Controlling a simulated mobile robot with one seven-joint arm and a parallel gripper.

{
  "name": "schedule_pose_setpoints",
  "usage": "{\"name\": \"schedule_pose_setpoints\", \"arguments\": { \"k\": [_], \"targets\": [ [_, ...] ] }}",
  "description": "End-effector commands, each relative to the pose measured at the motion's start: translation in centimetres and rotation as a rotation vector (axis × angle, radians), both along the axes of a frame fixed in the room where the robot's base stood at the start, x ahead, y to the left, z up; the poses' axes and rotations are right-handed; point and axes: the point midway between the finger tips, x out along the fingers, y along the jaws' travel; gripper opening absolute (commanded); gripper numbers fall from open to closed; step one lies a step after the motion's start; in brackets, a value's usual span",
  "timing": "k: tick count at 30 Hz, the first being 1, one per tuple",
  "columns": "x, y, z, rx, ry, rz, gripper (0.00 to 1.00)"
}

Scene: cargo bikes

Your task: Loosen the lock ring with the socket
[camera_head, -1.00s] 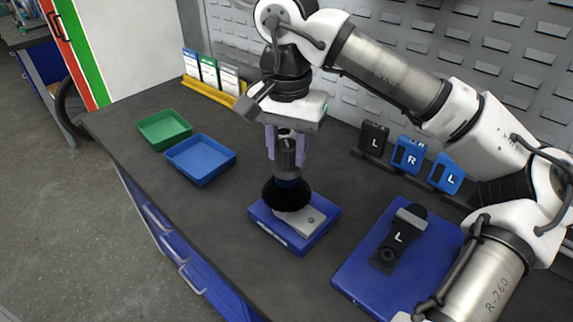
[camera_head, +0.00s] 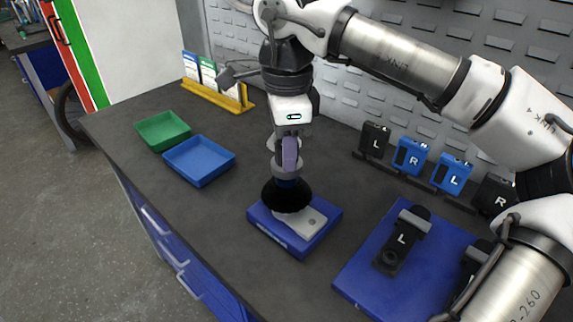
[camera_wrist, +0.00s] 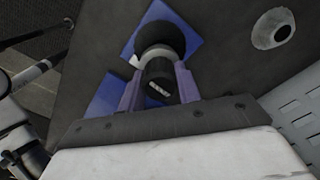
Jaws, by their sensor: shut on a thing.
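My gripper (camera_head: 290,155) points down over the bench and is shut on the socket. The socket has a grey upper body with a wide black lower part (camera_head: 287,194). In the wrist view the two purple fingers hold the dark socket (camera_wrist: 159,82) between them. The socket stands upright on a grey metal part (camera_head: 310,220) that lies on a small blue fixture block (camera_head: 282,236). The lock ring is hidden under the wide black part, so I cannot tell how the socket sits on it.
A green tray (camera_head: 163,147) and a blue tray (camera_head: 200,178) stand to the left. A blue board (camera_head: 362,285) with a black part marked L (camera_head: 402,240) lies to the right. Labelled blocks (camera_head: 411,157) stand along the perforated back wall. A yellow card holder (camera_head: 220,95) stands behind.

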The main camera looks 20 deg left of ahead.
Motion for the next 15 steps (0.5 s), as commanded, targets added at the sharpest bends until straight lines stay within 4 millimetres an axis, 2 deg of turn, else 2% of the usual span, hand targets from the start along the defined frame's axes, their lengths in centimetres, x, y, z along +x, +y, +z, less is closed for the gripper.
{"name": "schedule_pose_setpoints", "arguments": {
  "k": [8, 15],
  "targets": [
    [0.01, -0.04, -0.07, -0.002, -0.001, -0.178, 0.00],
    [-0.03, -0.02, -0.11, 0.000, -0.002, -0.517, 0.00]
  ]
}}
